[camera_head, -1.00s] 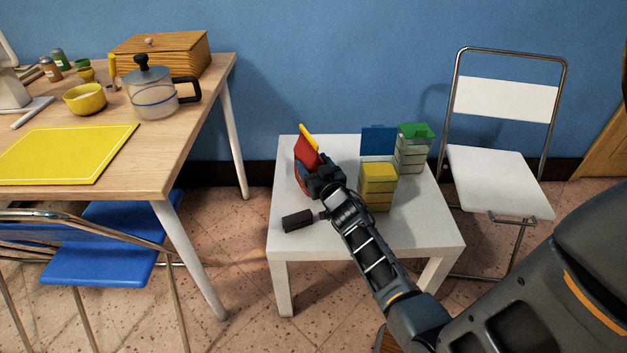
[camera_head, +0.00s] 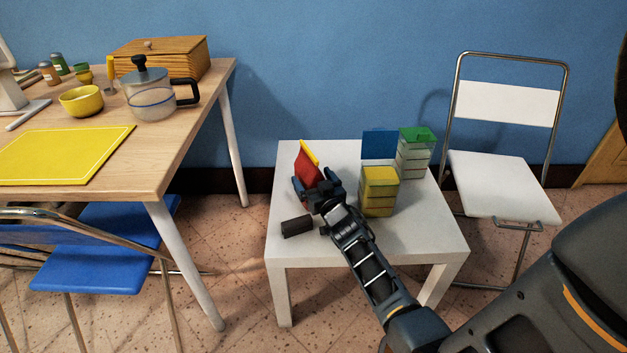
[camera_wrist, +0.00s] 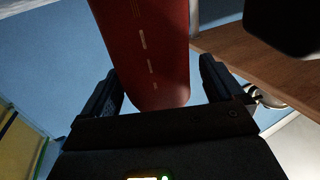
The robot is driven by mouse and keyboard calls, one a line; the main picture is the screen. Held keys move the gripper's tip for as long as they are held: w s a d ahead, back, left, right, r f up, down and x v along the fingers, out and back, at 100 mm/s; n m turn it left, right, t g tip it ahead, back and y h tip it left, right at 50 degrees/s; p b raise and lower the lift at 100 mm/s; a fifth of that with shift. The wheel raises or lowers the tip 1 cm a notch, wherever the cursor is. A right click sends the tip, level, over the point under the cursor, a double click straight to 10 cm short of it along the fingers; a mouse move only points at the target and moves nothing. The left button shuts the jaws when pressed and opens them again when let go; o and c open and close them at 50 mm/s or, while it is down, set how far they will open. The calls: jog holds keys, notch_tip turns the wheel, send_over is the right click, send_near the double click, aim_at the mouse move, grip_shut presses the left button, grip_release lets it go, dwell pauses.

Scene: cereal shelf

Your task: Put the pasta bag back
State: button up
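A red upright item (camera_head: 307,168) with a yellow edge stands near the left side of the small white table (camera_head: 275,240); I cannot tell for sure whether it is the pasta bag. My gripper (camera_head: 312,193) is low over the table at this item. In the wrist view, the item's red face (camera_wrist: 155,50) reaches down between the two spread fingers of my gripper (camera_wrist: 160,88). A gap shows beside the right finger, and I see no grip on it. The item's lower part is hidden by my gripper in the head view.
Yellow-topped stacked containers (camera_head: 379,192), green-topped clear containers (camera_head: 413,155) and a blue panel (camera_head: 379,145) stand right of my gripper. A dark block (camera_head: 297,226) lies in front. A wooden table (camera_head: 150,170) is left, a white folding chair (camera_head: 495,180) right.

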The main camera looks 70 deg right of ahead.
jog(key=shift+r, duration=0.15)
jog(key=p+v, duration=0.2)
jog(key=v, duration=1)
jog(key=s+a+r+n+t+y, duration=0.1)
jog(key=s+a+r+n+y, duration=0.15)
jog(key=a, duration=0.75)
jog(key=s+a+r+n+t+y, duration=0.1)
jog(key=s+a+n+y, duration=0.15)
jog(key=a, duration=0.85)
jog(key=s+a+r+n+y, duration=0.4)
jog(key=s+a+r+y, duration=0.3)
jog(key=s+a+r, duration=0.4)
notch_tip(320, 180, up, 4)
jog(key=a, duration=0.2)
jog(key=shift+s+a+y, duration=0.35)
jog(key=shift+y, duration=0.05)
